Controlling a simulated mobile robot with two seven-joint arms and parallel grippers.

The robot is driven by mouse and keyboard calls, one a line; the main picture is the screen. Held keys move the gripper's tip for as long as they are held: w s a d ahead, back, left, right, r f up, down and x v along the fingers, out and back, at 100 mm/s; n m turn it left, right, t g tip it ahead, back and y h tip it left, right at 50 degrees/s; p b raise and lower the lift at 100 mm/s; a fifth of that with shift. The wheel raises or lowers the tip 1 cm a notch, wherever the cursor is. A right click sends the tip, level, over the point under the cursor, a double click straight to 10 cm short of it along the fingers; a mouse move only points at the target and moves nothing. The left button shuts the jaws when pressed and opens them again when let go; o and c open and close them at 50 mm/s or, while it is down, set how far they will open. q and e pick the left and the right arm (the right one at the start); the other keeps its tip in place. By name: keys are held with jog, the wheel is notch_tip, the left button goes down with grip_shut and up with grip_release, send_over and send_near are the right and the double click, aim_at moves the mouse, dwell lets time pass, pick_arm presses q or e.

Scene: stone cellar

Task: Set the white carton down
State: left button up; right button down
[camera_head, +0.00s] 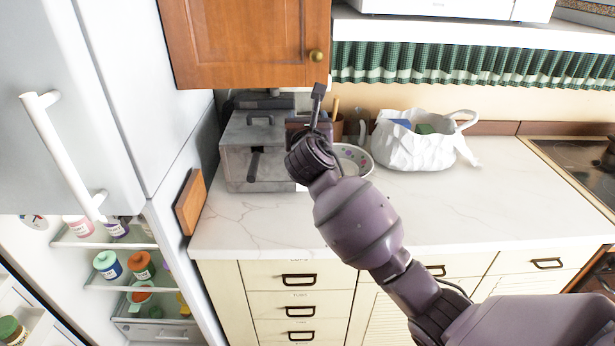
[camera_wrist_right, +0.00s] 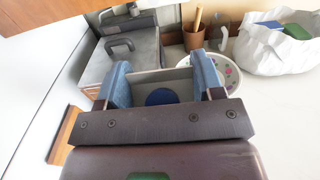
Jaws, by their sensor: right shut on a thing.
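My right gripper (camera_head: 309,128) reaches over the counter (camera_head: 250,222) beside a grey box-shaped appliance. In the right wrist view the gripper (camera_wrist_right: 162,80) is shut on the white carton (camera_wrist_right: 142,85), a pale box with a dark blue round mark, held between two blue finger pads. In the head view my wrist and arm hide nearly all of the carton. Whether its underside touches the counter cannot be told. My left gripper is not in view.
The grey appliance (camera_head: 237,160) stands left of my gripper. A patterned bowl (camera_head: 357,160) and a white bag (camera_head: 415,148) are to the right. A wooden cabinet (camera_head: 245,40) hangs above. The counter's front is clear. An open fridge (camera_head: 105,240) is at left.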

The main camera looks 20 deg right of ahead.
notch_tip(320, 180, down, 13)
jog(key=shift+f+b, duration=0.1)
jog(key=shift+b, duration=0.9)
jog(key=shift+f, duration=0.1)
jog(key=shift+c, duration=1.2)
grip_release()
jog(key=shift+f, duration=0.15)
